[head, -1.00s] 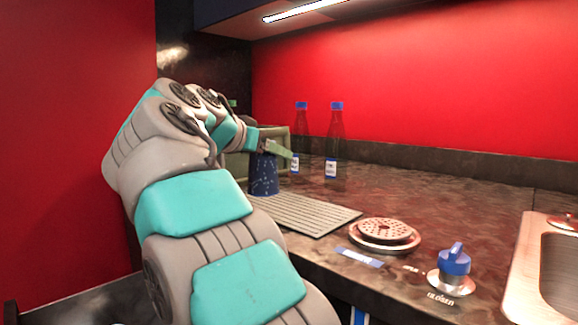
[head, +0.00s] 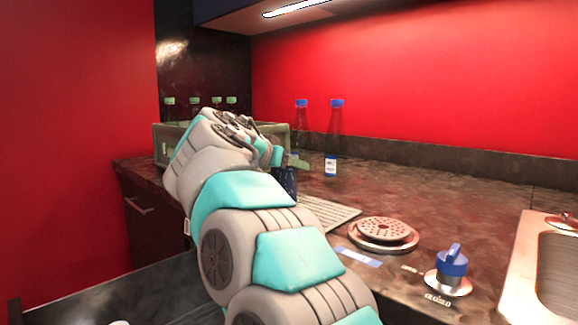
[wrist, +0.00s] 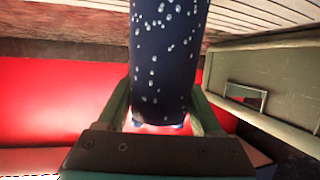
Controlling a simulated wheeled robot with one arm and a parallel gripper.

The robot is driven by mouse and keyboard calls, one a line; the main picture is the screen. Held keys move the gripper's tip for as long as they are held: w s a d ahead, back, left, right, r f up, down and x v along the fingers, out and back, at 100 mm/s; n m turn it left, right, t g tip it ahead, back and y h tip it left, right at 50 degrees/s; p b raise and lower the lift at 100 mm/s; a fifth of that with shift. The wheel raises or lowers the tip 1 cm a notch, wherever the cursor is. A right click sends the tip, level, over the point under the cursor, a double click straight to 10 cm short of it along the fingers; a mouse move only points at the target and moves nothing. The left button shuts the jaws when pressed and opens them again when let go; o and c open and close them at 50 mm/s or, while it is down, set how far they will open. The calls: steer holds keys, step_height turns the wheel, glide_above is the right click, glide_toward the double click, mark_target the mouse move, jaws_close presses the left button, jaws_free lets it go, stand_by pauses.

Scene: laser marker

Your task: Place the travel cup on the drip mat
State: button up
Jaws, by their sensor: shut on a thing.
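The travel cup (head: 289,184) is dark blue with white speckles. In the head view its lower part is hidden behind my arm. My gripper (head: 288,161) is shut on it; in the wrist view the fingers flank the cup (wrist: 165,60). The drip mat (head: 332,212) is a light grey ribbed mat on the counter, partly covered by my arm. Its slats also show at the top of the wrist view (wrist: 265,14). The cup is at or over the mat's far left part. I cannot tell whether its base touches the mat.
A grey-green crate (head: 271,131) with several green-capped bottles stands behind the cup. Two blue-capped bottles (head: 301,125) (head: 335,140) stand to its right. A round metal grille (head: 383,231), a blue knob (head: 453,262) and a sink (head: 562,270) lie to the right. The back right counter is clear.

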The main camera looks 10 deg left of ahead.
steer(key=shift+f+b, duration=0.3)
steer(key=o, duration=1.5)
steer(key=shift+r, duration=0.1)
steer(key=shift+r, duration=0.1)
steer(key=shift+s+r+p, duration=0.1)
steer(key=shift+s+p, duration=0.05)
steer(key=shift+p, duration=0.2)
steer(key=b+v, duration=0.1)
steer(key=v, duration=1)
steer(key=shift+s+a+r+b, duration=0.1)
steer(key=shift+s+r+b, duration=0.05)
steer(key=shift+s+b, duration=0.2)
